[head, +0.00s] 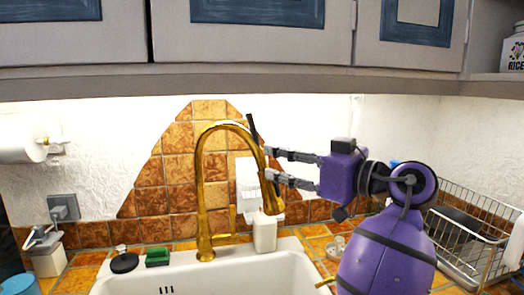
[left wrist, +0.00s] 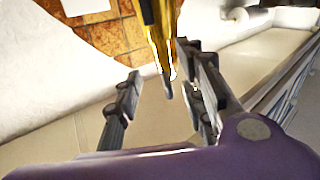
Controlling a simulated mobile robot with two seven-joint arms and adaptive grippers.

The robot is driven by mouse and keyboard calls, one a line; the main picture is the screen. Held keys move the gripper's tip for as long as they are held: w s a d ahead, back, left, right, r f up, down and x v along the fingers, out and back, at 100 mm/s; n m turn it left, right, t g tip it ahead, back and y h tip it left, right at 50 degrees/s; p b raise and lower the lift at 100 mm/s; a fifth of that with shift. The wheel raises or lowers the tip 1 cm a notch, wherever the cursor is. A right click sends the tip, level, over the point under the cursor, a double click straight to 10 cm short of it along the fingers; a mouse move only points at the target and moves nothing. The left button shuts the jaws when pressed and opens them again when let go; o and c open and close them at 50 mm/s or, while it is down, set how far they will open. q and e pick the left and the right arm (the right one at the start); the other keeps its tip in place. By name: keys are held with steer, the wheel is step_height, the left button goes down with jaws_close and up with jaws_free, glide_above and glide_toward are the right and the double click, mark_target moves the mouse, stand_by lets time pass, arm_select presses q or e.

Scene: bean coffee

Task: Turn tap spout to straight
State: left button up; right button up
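The gold tap (head: 203,200) stands upright behind the white sink (head: 215,278). Its curved spout arches over to the right in the head view, and the nozzle (head: 273,202) hangs down on that side. My left gripper (head: 262,155) reaches in from the right at the spout's descending part, one finger above the other in the picture. Its fingers are spread apart. In the left wrist view, the gold spout (left wrist: 157,30) comes down from the top between the two parted fingers of my left gripper (left wrist: 160,92). I cannot tell whether either finger touches it. My right gripper is out of view.
A white bottle (head: 264,232) stands behind the nozzle. A green sponge (head: 158,257) and a black round item (head: 125,262) lie on the sink's back left rim. A wire dish rack (head: 470,235) stands at right. Cupboards (head: 260,35) hang above.

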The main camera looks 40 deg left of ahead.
mark_target(262, 152)
arm_select(q)
steer(key=a+p, duration=0.1)
steer(key=a, duration=0.5)
steer(key=shift+r, duration=0.2)
steer(key=shift+w+a+f, duration=0.1)
steer(key=shift+w+a, duration=0.05)
steer(key=shift+a, duration=0.5)
jaws_close()
